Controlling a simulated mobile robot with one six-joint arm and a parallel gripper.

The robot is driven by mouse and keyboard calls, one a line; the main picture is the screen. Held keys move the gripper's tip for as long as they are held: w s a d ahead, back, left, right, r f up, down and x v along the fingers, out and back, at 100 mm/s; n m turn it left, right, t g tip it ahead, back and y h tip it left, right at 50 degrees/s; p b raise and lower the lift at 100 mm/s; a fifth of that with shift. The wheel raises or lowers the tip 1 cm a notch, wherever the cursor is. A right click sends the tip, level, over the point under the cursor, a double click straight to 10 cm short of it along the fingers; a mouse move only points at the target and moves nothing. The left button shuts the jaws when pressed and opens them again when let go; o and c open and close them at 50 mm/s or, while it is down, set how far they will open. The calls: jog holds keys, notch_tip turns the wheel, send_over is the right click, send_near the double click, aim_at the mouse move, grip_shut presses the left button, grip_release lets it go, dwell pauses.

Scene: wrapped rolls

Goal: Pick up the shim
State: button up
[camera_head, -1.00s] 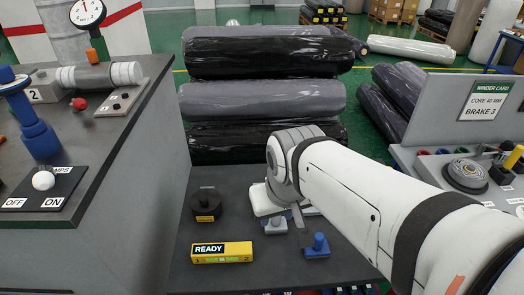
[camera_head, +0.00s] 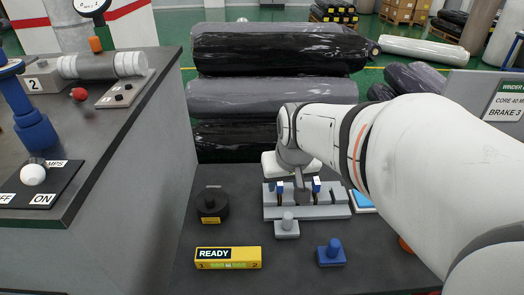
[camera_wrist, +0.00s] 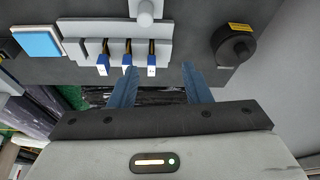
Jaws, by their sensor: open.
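A grey rack (camera_head: 335,212) stands on the low table and shows in the wrist view (camera_wrist: 75,28). It holds three thin upright pieces with blue and white ends: one (camera_wrist: 103,64), a middle one (camera_wrist: 127,61) and one at the right end (camera_wrist: 151,64). These may be shims; I cannot read their labels. In the head view my gripper (camera_head: 300,182) is at the rack, between two visible blue ends, and hides part of it. In the wrist view my gripper (camera_wrist: 160,67) is open, with the right-end piece between its fingers and apart from both.
A yellow READY box (camera_head: 228,258), a black round knob (camera_head: 211,205), a blue knob (camera_head: 332,253) and a grey knob (camera_head: 287,227) sit on the table near the rack. A light-blue pad (camera_wrist: 38,42) lies beside the rack. Wrapped rolls (camera_head: 270,95) are stacked behind.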

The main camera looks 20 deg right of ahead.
jog(key=shift+m+t+h, duration=0.3)
jog(key=shift+m+h, duration=0.1)
jog(key=shift+m, duration=0.5)
jog(key=shift+w+d+f+b, duration=0.5)
jog(key=shift+w+d+f, duration=1.3)
jog(key=shift+f, duration=0.6)
jog(key=shift+w+d+f+b, duration=0.45)
jog(key=shift+w+d+f, duration=1)
jog(key=shift+w+f, duration=0.85)
jog(key=shift+w+d+f+b, duration=0.5)
jog(key=shift+w+d+f, duration=1.2)
jog(key=shift+f, duration=0.85)
jog(key=shift+a, duration=0.15)
jog(key=shift+c, duration=0.5)
grip_shut()
